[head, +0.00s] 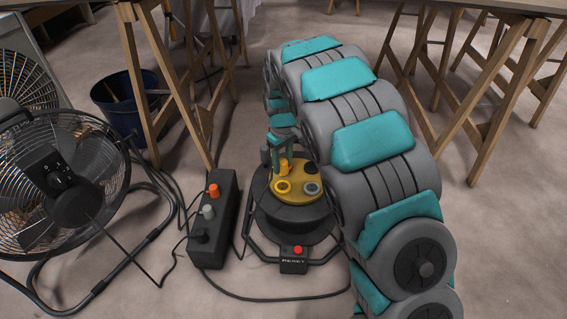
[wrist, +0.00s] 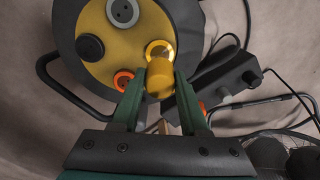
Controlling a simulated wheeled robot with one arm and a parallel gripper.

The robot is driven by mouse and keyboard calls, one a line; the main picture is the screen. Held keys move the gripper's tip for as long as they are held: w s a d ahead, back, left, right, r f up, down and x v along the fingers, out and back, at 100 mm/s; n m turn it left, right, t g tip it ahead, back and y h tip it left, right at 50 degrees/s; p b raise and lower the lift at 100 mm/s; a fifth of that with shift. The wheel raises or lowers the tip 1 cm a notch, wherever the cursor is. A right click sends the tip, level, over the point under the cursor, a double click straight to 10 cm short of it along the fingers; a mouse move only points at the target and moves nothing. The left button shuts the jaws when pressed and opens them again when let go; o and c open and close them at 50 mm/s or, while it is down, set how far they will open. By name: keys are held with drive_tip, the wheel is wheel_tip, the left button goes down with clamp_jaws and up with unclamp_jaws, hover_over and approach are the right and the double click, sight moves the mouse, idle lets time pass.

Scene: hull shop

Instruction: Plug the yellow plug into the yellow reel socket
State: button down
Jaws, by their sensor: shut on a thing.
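My gripper (head: 278,148) is shut on the yellow plug (head: 284,166). In the wrist view the plug (wrist: 159,79) sits between the two green fingers of my gripper (wrist: 158,88). The cable reel has a yellow face (head: 298,199) with several round sockets. The yellow reel socket (head: 282,187) also shows in the wrist view (wrist: 160,48), where the plug's end overlaps its lower edge. In the head view the plug is just above this socket and looks apart from it. The plug's contact end is hidden.
The reel face also has a grey socket (wrist: 122,11), a black one (wrist: 90,47) and an orange one (wrist: 123,80). A black power box (head: 213,247) with orange, grey and black plugs stands left of the reel. A fan (head: 60,180), bucket (head: 125,105) and wooden trestles (head: 138,85) stand around.

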drive_tip(key=shift+f, duration=0.15)
drive_tip(key=shift+f+b, duration=0.8)
drive_tip(key=shift+f, duration=2)
drive_tip(key=shift+f, duration=0.55)
idle(0.8)
drive_tip(key=shift+c, duration=1.7)
unclamp_jaws()
drive_tip(key=shift+r, duration=0.1)
drive_tip(key=shift+r+p, duration=0.65)
drive_tip(key=shift+r, duration=3.15)
